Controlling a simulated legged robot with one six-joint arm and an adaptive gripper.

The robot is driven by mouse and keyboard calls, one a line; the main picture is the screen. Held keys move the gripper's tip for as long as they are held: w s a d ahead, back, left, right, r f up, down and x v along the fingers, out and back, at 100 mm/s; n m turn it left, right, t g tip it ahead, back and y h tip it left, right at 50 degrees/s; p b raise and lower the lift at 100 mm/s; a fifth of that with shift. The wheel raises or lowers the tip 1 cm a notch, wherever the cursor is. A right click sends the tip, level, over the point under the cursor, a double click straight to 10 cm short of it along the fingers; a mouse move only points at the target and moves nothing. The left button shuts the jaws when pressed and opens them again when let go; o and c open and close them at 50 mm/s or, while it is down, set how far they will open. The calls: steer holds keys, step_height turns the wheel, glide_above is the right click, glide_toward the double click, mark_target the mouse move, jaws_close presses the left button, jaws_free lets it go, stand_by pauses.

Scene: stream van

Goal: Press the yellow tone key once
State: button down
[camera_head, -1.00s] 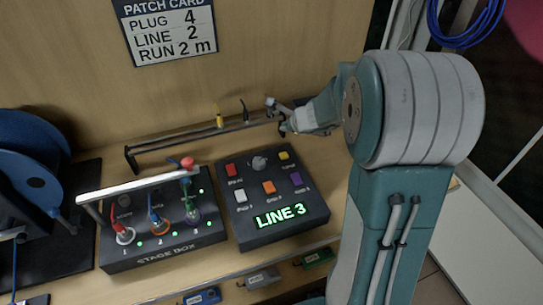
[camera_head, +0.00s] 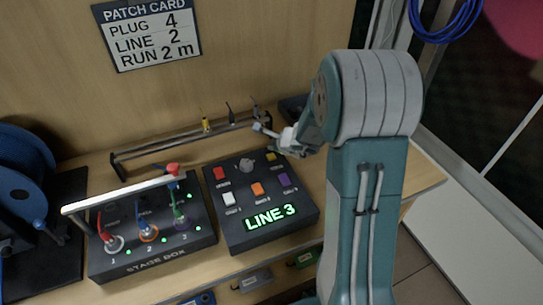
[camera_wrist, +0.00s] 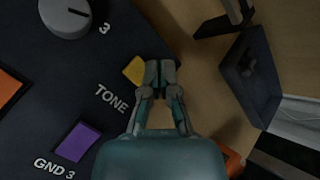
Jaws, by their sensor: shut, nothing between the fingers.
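The yellow tone key (camera_head: 271,157) is at the far right corner of the dark key box (camera_head: 238,232), whose display reads LINE 3. In the wrist view the yellow key (camera_wrist: 134,70), labelled TONE, shows just left of my gripper's fingertips (camera_wrist: 160,68), and part of it may be hidden behind them. My gripper (camera_head: 281,148) is shut and empty. It hangs near the yellow key at the box's far right edge. I cannot tell whether it touches the key.
A grey knob (camera_head: 246,165) and red (camera_head: 219,173), white (camera_head: 229,199), orange (camera_head: 257,189) and purple (camera_head: 284,180) keys share the box. The stage box (camera_head: 150,255) with plugged cables stands left. A rail (camera_head: 185,140) runs behind. A dark tray (camera_wrist: 250,75) lies right.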

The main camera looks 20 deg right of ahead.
mark_target(269, 154)
steer(key=shift+a+f, duration=0.1)
steer(key=shift+f, duration=0.65)
steer(key=shift+f, duration=0.1)
stand_by(0.8)
steer(key=shift+f, duration=0.25)
steer(key=shift+f, duration=0.45)
stand_by(0.6)
steer(key=shift+r, duration=0.85)
steer(key=shift+r, duration=0.1)
steer(key=shift+r, duration=2.45)
